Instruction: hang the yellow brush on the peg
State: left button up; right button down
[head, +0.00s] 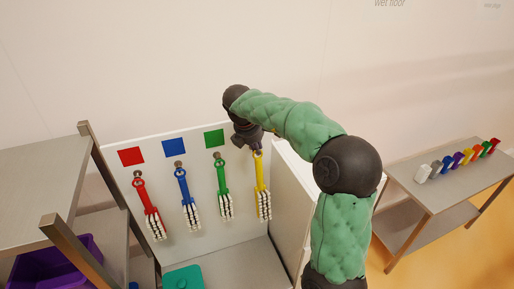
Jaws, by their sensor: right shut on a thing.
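The yellow brush (262,184) hangs down, bristles lowest, in front of the white board (200,225), to the right of the green brush (223,190). My right gripper (257,150) is shut on the top end of the yellow brush. The gripper and wrist cover the board there, so the peg for this brush is hidden. I cannot tell whether the brush touches a peg. My left gripper is not in view.
A red brush (148,205) and a blue brush (186,195) hang on the board under coloured squares. A metal shelf (40,175) with a purple bin (70,262) stands left. A green-teal box (184,279) sits below. A side table (455,175) holds several coloured items.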

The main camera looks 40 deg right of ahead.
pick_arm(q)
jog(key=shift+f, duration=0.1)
pick_arm(e)
jog(key=shift+a+f, duration=0.2)
jog(key=shift+f, duration=0.6)
jog(key=c, duration=1.3)
grip_release()
jog(key=shift+o, duration=0.4)
jog(key=shift+w+d+f, duration=0.15)
jog(key=shift+w+d, duration=0.15)
jog(key=shift+w, duration=0.05)
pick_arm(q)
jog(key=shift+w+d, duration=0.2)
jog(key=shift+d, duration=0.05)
pick_arm(e)
jog(key=shift+a, duration=0.1)
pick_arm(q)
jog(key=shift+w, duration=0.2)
pick_arm(e)
jog(key=d+v, duration=0.1)
jog(key=v, duration=1.1)
jog(key=shift+a+r, duration=0.15)
jog(key=shift+r, duration=0.35)
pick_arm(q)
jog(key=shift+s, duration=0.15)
